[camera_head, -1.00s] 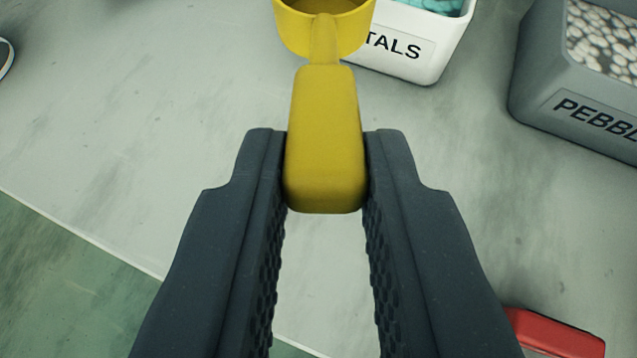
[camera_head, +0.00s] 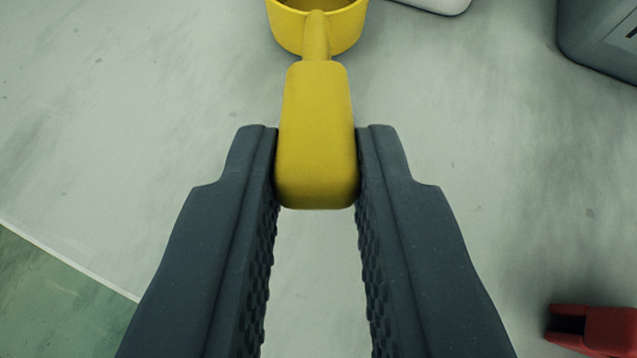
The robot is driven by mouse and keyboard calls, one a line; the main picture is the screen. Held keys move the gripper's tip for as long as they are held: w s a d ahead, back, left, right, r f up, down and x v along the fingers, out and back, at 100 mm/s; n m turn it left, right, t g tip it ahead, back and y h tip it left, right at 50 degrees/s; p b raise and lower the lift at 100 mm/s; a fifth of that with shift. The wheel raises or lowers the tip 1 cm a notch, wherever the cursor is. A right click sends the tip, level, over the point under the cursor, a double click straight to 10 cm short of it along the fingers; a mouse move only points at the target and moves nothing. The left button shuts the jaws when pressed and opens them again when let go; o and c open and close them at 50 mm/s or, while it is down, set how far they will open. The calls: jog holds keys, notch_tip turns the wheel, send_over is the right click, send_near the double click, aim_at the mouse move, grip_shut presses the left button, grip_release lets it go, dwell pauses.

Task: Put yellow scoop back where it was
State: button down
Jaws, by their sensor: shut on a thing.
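The yellow scoop (camera_head: 317,135) is in the upper middle of the head camera view, its handle toward me and its round cup at the top edge, partly cut off. My gripper (camera_head: 316,165) is shut on the scoop's handle, one dark finger on each side. The scoop is over the pale grey surface; I cannot tell whether its cup touches it.
A white container (camera_head: 440,4) shows only its lower edge at the top. A grey bin (camera_head: 600,40) stands at the upper right. A red object (camera_head: 597,330) lies at the lower right. A green area (camera_head: 50,300) borders the pale surface at the lower left. Pale surface left and right of the scoop is clear.

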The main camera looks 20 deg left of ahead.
jog(key=shift+f, duration=0.5)
jog(key=c, duration=1.6)
grip_release()
jog(key=shift+c, duration=0.2)
jog(key=o, duration=1.6)
jog(key=shift+o, duration=0.2)
jog(key=shift+s+r, duration=0.1)
jog(key=v, duration=0.7)
jog(key=shift+s+d, duration=0.1)
